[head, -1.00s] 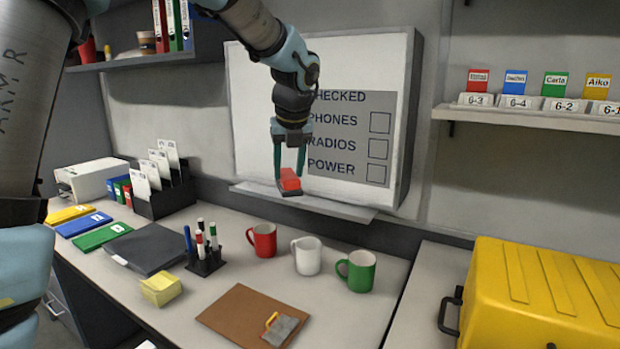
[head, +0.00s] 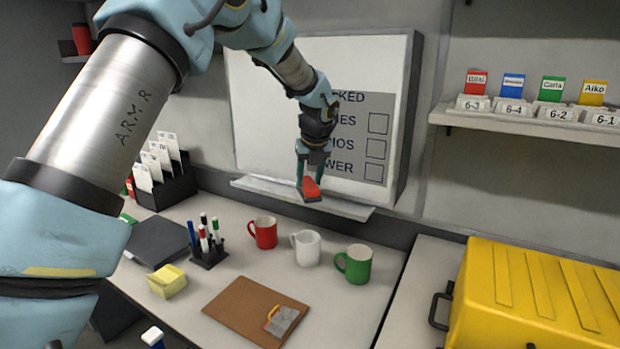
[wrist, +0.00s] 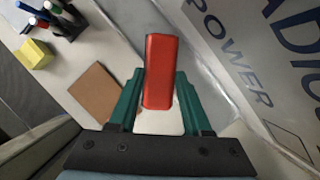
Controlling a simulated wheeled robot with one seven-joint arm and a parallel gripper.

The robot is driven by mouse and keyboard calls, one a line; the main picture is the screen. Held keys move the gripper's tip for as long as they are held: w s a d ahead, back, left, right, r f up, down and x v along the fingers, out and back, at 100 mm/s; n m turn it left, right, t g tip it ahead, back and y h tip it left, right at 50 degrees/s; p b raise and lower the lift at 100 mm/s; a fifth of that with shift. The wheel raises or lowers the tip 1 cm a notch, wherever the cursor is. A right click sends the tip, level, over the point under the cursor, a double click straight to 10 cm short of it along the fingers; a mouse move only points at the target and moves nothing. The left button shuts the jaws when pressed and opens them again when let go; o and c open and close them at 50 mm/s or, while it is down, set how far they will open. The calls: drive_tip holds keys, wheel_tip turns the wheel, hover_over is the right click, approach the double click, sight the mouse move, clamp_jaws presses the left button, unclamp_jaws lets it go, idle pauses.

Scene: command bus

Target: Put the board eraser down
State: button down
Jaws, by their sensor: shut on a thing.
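The board eraser (head: 311,188), red on top with a dark underside, is held between the fingers of my gripper (head: 312,179). In the head view it appears in front of the ledge (head: 345,208) below the whiteboard (head: 275,120); I cannot tell whether it touches the ledge. In the wrist view the red eraser (wrist: 160,70) lies between the two green fingers, and my gripper (wrist: 160,102) is shut on it. A pale surface shows just under the eraser's near end.
Red (head: 263,233), white (head: 306,249) and green (head: 355,265) mugs stand on the desk below. A clipboard (head: 240,308), a yellow note block (head: 167,281) and a pen holder (head: 208,255) are nearer. A yellow case (head: 540,290) stands at right.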

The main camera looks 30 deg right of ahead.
drive_tip(key=shift+w+d+f+p, duration=0.1)
drive_tip(key=shift+d+f+p, duration=0.05)
drive_tip(key=shift+f+p, duration=0.35)
drive_tip(key=shift+f, duration=0.1)
drive_tip(key=shift+f, duration=0.1)
drive_tip(key=shift+f, duration=0.15)
drive_tip(key=shift+c, duration=1.7)
unclamp_jaws()
drive_tip(key=shift+r, duration=0.3)
drive_tip(key=b+v, duration=0.3)
drive_tip(key=v, duration=0.9)
